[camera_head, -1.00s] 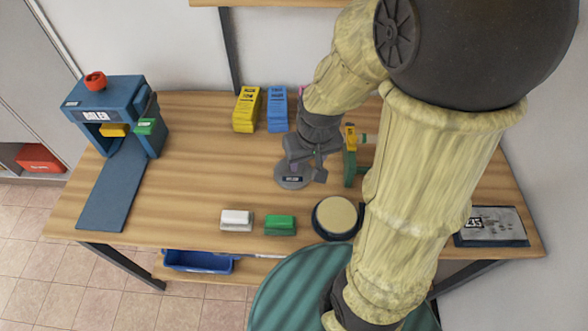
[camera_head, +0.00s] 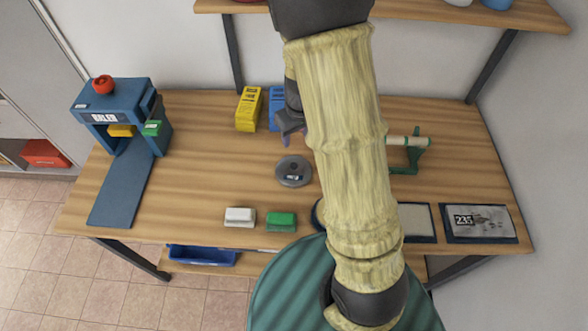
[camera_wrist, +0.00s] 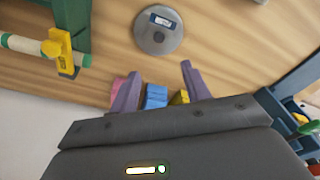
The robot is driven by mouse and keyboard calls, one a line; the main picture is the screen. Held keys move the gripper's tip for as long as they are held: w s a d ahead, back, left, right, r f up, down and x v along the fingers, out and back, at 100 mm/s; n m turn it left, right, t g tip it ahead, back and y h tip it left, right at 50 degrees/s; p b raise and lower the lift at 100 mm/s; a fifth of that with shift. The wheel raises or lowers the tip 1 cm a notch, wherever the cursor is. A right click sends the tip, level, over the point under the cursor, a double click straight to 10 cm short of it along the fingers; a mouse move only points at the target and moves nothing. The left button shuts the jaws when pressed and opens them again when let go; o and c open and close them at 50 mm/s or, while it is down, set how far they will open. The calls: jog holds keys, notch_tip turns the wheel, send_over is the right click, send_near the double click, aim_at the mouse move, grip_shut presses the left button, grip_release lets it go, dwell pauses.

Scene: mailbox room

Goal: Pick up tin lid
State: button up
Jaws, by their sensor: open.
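My gripper (camera_head: 289,128) is behind the lid in the head view, in front of the blue box, partly hidden by my arm. In the wrist view its two purple-grey fingers (camera_wrist: 160,76) stand apart with nothing held between them.
Yellow (camera_head: 248,109) and blue (camera_head: 276,108) boxes stand at the back. A green tape stand (camera_head: 411,152) is right of my arm. A blue machine (camera_head: 120,112) with a ramp is left. White (camera_head: 240,216) and green (camera_head: 281,220) blocks lie in front. The table left of the lid is clear.

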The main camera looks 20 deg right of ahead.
send_over(294, 165)
jog(key=f, duration=1)
jog(key=shift+s+f, duration=0.25)
jog(key=shift+s, duration=0.05)
jog(key=shift+w+f+p, duration=0.15)
jog(key=shift+f+p, duration=0.2)
jog(key=shift+f, duration=0.95)
jog(key=shift+w+f+p, duration=0.1)
jog(key=shift+f+p, duration=0.2)
jog(key=shift+f, duration=0.95)
grip_shut()
